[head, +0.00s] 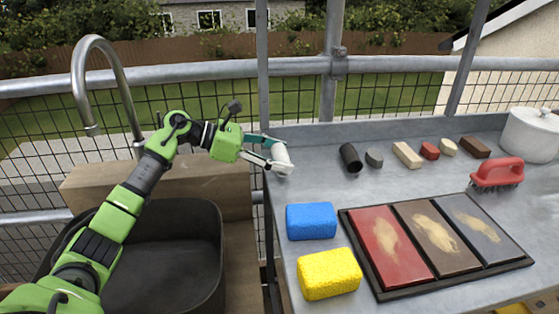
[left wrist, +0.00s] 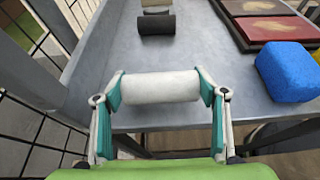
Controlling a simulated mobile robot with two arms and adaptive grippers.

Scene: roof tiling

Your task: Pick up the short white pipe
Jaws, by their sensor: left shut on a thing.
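The short white pipe (head: 281,156) is at the left edge of the grey metal worktop (head: 330,195). My left gripper (head: 272,153) reaches it from the left and is shut on it. In the left wrist view the white pipe (left wrist: 160,87) lies crosswise between the two teal-padded fingers, one at each end. I cannot tell whether the pipe touches the worktop or is just above it. My right gripper is not in view.
A black cylinder (head: 350,158) and several small blocks stand along the back. Blue (head: 311,221) and yellow (head: 329,274) sponges lie in front, beside a three-panel tray (head: 343,222). A red brush (head: 497,173) and white pot (head: 530,135) are right. A dark basin (head: 165,265) is left.

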